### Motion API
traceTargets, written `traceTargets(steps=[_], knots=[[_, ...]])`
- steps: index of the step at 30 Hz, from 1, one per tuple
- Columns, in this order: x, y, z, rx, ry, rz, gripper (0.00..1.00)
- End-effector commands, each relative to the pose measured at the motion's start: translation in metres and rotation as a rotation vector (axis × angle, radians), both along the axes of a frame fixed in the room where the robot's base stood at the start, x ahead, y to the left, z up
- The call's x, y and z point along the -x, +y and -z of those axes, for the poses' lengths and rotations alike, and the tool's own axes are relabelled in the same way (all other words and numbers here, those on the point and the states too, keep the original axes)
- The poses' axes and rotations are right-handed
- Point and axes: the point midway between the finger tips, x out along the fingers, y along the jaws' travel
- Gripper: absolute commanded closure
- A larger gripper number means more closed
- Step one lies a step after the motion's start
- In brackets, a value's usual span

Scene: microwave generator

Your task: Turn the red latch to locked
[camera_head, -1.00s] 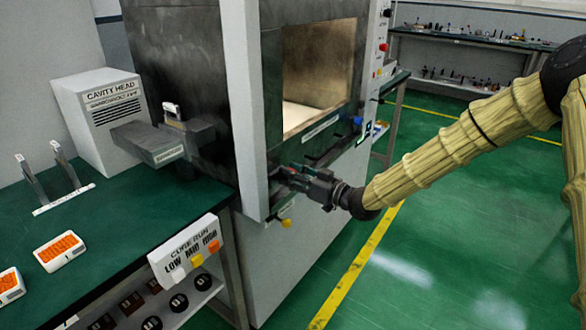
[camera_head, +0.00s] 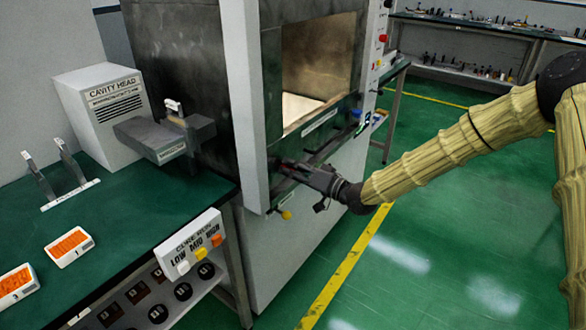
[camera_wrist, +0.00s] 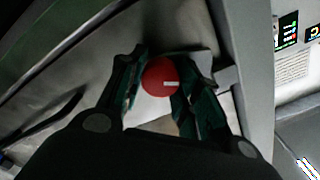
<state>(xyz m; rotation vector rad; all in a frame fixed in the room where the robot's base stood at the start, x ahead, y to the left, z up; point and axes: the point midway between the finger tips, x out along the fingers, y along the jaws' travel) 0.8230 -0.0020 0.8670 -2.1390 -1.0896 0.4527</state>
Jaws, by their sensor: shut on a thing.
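The red latch (camera_wrist: 158,77) is a round red knob with a white mark, seen in the wrist view between my fingers. The white mark runs sideways from its middle to its right edge in that view. My gripper (camera_wrist: 157,90) is shut on the latch, with one dark green-padded finger on each side. In the head view my gripper (camera_head: 290,169) is at the front of the chamber, below its opening. The latch is hidden behind my gripper there.
The microwave chamber (camera_head: 318,62) has a lit opening above my gripper. A yellow knob (camera_head: 286,215) sits just below it. A green bench (camera_head: 105,235) with a CAVITY HEAD box (camera_head: 105,115) and a CURE RUN panel (camera_head: 190,245) stands at left. The floor at right is clear.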

Motion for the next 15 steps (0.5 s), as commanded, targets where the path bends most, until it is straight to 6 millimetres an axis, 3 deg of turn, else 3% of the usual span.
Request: traceTargets(steps=[14,15], knots=[[0.0017,0.0003,0.003,-0.005,0.015,-0.002,0.91],[0.0017,0.0002,0.0029,-0.005,0.015,-0.001,0.62]])
